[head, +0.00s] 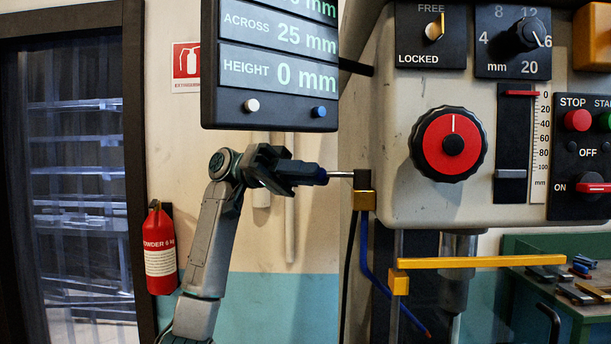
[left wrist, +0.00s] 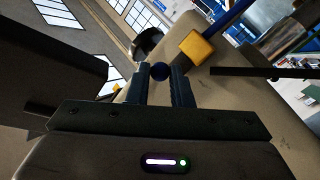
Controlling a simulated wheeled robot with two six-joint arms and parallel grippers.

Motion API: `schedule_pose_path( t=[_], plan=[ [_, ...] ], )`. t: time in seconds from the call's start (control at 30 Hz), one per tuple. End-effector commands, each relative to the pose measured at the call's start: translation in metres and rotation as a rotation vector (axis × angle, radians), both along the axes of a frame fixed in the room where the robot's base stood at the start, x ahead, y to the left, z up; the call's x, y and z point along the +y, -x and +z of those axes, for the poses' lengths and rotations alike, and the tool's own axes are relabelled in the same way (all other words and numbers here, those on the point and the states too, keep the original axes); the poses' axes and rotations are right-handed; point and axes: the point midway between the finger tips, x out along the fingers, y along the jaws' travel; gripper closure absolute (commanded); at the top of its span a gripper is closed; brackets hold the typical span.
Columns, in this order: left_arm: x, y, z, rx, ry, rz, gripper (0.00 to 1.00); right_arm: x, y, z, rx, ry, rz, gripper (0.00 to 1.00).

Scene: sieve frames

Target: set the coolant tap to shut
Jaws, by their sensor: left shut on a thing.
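The coolant tap has a yellow block (head: 363,200) at the left side of the machine, with a dark top and a blue hose (head: 366,262) running down from it. Its metal lever (head: 340,174) points left, about level, in the head view. The fingers hide part of the grip. My right gripper is not in view.
The machine's panel (head: 400,130) with a red dial (head: 449,144) stands right of the tap. A readout box (head: 270,75) hangs above my left arm. A yellow bar (head: 480,262) juts out below the panel. A fire extinguisher (head: 160,250) is on the wall at left.

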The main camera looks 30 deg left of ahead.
Motion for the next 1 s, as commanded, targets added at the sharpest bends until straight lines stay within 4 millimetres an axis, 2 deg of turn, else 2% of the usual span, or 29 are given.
schedule_pose_path(
  t=[0.33, 0.37, 0.47, 0.77, 0.87, 1.0],
  plan=[
    [0.0, 0.0, 0.001, 0.0, 0.002, 0.0, 1.0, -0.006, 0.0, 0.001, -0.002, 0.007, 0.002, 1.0],
    [0.0, 0.0, 0.001, 0.0, 0.002, 0.0, 0.77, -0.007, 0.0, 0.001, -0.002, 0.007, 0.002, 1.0],
    [0.0, 0.0, 0.001, 0.0, 0.002, 0.0, 0.59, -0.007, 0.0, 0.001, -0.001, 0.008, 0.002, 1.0],
    [0.001, 0.0, 0.0, 0.0, 0.001, 0.0, 0.59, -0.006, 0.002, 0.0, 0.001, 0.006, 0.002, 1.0],
    [0.01, -0.001, 0.0, 0.0, 0.001, 0.002, 0.59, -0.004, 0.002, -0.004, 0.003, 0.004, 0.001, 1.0],
    [0.034, -0.003, -0.001, 0.001, 0.003, 0.003, 0.59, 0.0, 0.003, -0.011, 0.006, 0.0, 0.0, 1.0]
  ],
)
